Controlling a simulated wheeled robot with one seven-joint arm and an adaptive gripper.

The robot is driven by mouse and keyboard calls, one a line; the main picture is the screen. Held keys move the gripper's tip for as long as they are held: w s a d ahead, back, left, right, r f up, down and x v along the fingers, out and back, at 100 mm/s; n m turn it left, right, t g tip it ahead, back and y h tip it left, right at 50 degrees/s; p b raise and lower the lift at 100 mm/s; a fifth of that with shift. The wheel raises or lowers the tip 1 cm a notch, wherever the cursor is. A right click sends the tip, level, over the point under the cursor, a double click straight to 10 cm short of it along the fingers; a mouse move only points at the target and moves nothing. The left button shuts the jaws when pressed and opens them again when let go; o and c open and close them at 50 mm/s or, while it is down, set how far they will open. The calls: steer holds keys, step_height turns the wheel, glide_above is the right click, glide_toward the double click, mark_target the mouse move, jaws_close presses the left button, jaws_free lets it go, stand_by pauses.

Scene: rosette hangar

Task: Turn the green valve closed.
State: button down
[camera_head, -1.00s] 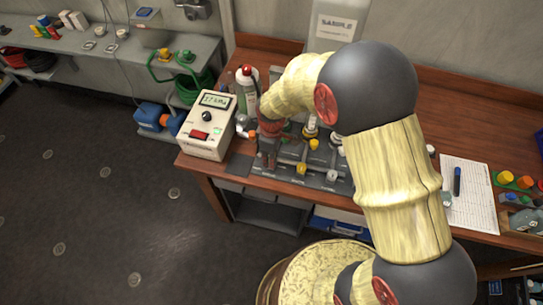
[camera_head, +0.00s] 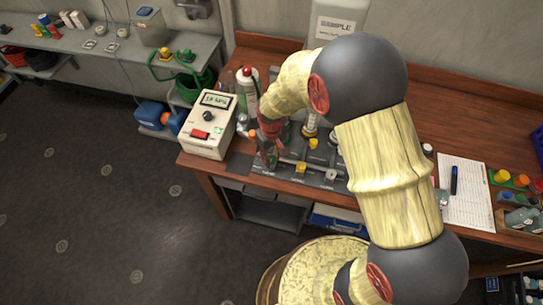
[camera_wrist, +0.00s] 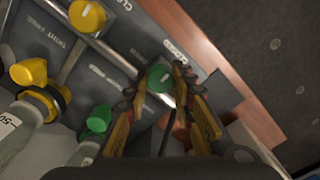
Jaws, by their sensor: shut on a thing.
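The green valve (camera_wrist: 158,77) is a round green knob with a pale line across its top, on a dark grey panel (camera_wrist: 115,78) in the wrist view. My gripper (camera_wrist: 158,86) has its two fingers on either side of the knob and is shut on it. In the head view my gripper (camera_head: 268,157) reaches down to the left part of the panel, and the arm hides much of what is behind it. Lettering reading "CLOSED" is by the knob in the wrist view. The knob's exact angle against it is hard to tell.
Yellow knobs (camera_wrist: 86,16) and another green knob (camera_wrist: 98,120) are near my gripper. A white meter box (camera_head: 208,125) with a lit display stands left of the panel. A spray bottle (camera_head: 247,88) stands behind. Paper (camera_head: 466,190) lies at the right.

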stand_by(0.5)
steer(key=c, duration=1.5)
jaws_free()
step_height(320, 180, up, 12)
